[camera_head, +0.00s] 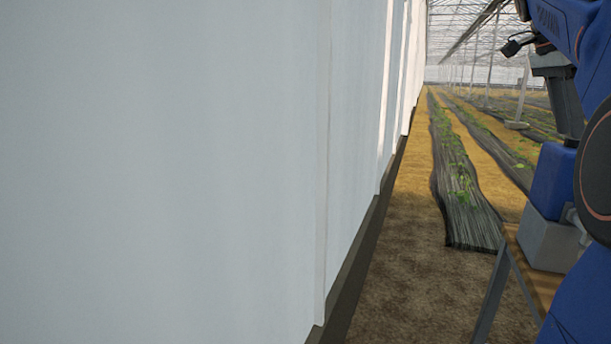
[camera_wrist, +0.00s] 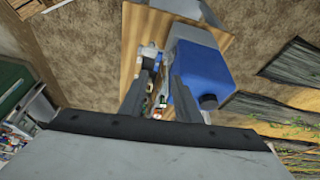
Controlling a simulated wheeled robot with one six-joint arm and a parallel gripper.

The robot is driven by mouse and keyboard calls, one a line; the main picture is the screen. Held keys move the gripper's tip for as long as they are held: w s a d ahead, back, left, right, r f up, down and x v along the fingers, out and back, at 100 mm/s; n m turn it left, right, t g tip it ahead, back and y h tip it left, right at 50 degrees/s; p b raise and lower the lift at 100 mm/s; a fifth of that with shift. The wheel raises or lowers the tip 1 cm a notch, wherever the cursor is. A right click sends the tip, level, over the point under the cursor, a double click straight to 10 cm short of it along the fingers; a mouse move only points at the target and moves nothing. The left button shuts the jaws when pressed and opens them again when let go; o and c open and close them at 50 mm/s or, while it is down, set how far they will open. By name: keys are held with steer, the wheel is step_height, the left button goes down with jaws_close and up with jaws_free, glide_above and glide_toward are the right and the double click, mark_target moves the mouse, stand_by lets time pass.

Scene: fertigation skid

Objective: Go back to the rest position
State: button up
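My gripper (camera_wrist: 164,66) shows in the wrist view with its two dark fingers apart and nothing held between them. In the head view my gripper (camera_head: 568,130) hangs from my blue arm at the right edge, pointing down, with its fingers overlapping. A blue container (camera_wrist: 203,72) with a black cap lies just right of the fingers in the wrist view. In the head view the blue container (camera_head: 553,176) is below the gripper, partly hidden by my arm. I cannot tell how close they are.
The container is by a grey block (camera_head: 546,240) on a wooden table (camera_head: 530,268). Small fittings (camera_wrist: 150,58) lie beyond the fingers. A pale wall (camera_head: 160,170) fills the head view's left. Plant rows (camera_head: 460,180) run back beyond a strip of bare soil.

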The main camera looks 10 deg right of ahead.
steer(key=s+a+f+n+t+y, duration=0.1)
steer(key=s+a+f+n+t, duration=0.1)
steer(key=s+a+f+n, duration=0.2)
steer(key=s+a+f+n+t+y, duration=0.1)
steer(key=s+a+f+n, duration=0.3)
steer(key=a+f+n, duration=0.7)
steer(key=s+a+f+n+t+y, duration=0.2)
steer(key=a+f+n, duration=0.5)
steer(key=a+f, duration=0.9)
step_height(320, 180, down, 9)
steer(key=s+t, duration=0.1)
steer(key=s, duration=0.1)
steer(key=shift+s+a+r+n+t, duration=0.15)
steer(key=shift+s+a+n+t, duration=0.15)
steer(key=shift+s+a, duration=0.1)
